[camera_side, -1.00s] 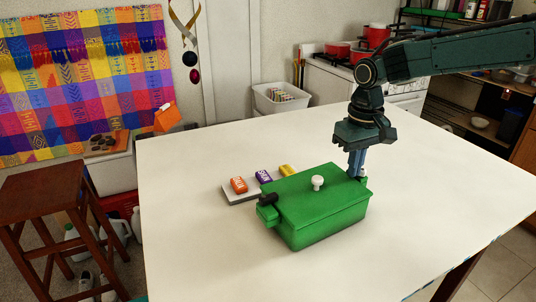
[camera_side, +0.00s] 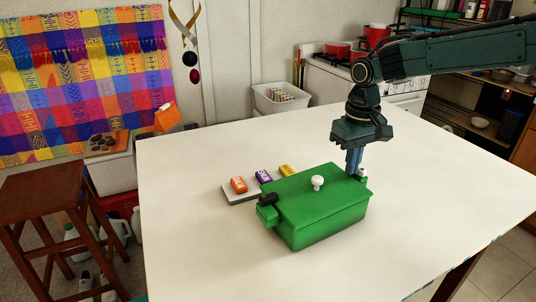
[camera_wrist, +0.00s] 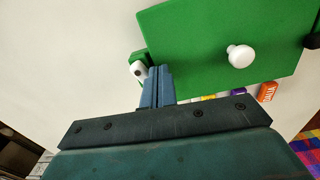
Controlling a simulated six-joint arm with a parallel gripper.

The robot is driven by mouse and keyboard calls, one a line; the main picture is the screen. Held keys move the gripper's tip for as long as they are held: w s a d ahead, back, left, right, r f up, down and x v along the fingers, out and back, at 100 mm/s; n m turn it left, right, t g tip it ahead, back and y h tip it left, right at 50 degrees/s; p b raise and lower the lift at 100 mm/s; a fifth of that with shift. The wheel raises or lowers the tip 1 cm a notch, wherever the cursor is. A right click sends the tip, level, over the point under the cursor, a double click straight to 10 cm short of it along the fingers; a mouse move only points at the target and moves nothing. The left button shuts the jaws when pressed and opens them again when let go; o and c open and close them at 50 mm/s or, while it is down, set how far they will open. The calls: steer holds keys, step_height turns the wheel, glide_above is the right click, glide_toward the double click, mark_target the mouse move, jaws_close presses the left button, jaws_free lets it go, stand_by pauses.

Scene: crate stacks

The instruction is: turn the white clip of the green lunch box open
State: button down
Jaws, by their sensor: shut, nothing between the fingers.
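The green lunch box (camera_side: 318,215) stands closed on the white table, with a round white knob (camera_side: 317,182) on its lid. A black clip (camera_side: 267,199) sits at its left end. The white clip (camera_side: 362,172) is at its right end, partly hidden by my fingers in the side view; it shows more clearly in the wrist view (camera_wrist: 138,70). My gripper (camera_side: 355,173) is shut and empty, pointing down right beside the white clip. In the wrist view my fingertips (camera_wrist: 160,72) are close against the clip's side; I cannot tell whether they touch it.
A grey tray (camera_side: 238,198) behind the box bears an orange (camera_side: 239,185), a purple (camera_side: 264,176) and a yellow (camera_side: 287,171) packet. The table (camera_side: 200,250) is clear in front and to the right. A wooden stool (camera_side: 45,190) stands off its left side.

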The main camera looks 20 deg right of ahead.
steer(key=shift+w+d, duration=0.45)
steer(key=shift+w, duration=0.3)
stand_by(1.3)
steer(key=shift+a, duration=0.4)
stand_by(0.4)
steer(key=shift+r, duration=0.1)
step_height(320, 180, up, 7)
stand_by(1.2)
steer(key=shift+s, duration=0.1)
